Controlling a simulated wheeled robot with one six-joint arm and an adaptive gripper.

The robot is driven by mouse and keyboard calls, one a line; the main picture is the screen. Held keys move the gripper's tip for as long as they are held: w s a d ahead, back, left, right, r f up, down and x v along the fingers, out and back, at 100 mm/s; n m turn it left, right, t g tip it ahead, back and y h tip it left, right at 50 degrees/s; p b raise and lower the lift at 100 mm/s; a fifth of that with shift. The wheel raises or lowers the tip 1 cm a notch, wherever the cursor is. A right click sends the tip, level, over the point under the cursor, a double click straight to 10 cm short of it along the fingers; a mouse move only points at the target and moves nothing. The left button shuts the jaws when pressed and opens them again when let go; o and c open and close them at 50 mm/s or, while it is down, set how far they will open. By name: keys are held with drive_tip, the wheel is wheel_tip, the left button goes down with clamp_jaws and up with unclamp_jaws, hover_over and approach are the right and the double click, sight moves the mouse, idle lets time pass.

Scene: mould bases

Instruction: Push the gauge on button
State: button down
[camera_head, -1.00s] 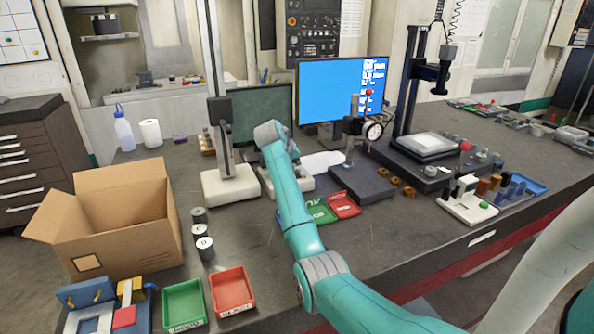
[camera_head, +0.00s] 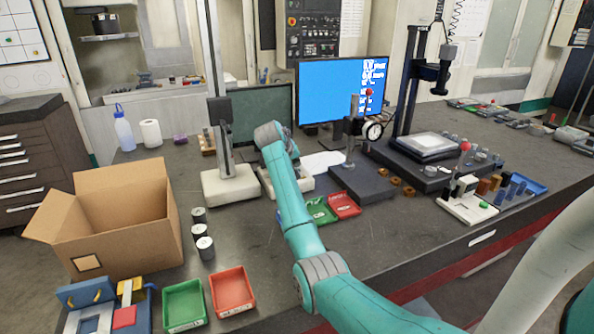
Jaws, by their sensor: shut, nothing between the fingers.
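My teal arm reaches up the middle of the bench, and its wrist bends over in front of a white base (camera_head: 305,182). My gripper is hidden behind the arm. A tall gauge-like stand (camera_head: 226,150) with a dark head and a white base (camera_head: 231,188) stands just left of the wrist. A round dial gauge (camera_head: 372,131) hangs on a post over a dark plate (camera_head: 360,185) to the right. No on button can be made out on either. A white block with a green button (camera_head: 484,205) sits near the right front edge.
An open cardboard box (camera_head: 120,235), dark cylinders (camera_head: 204,247), and green (camera_head: 184,304) and red (camera_head: 231,291) trays lie at the left. A monitor (camera_head: 330,85) stands behind. Flat green (camera_head: 321,210) and red (camera_head: 343,205) trays lie beside my arm.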

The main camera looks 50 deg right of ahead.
drive_tip(key=shift+f, duration=0.35)
drive_tip(key=shift+f, duration=0.15)
idle(0.3)
drive_tip(key=shift+r, duration=0.6)
drive_tip(key=shift+r, duration=0.1)
drive_tip(key=shift+r, duration=2.95)
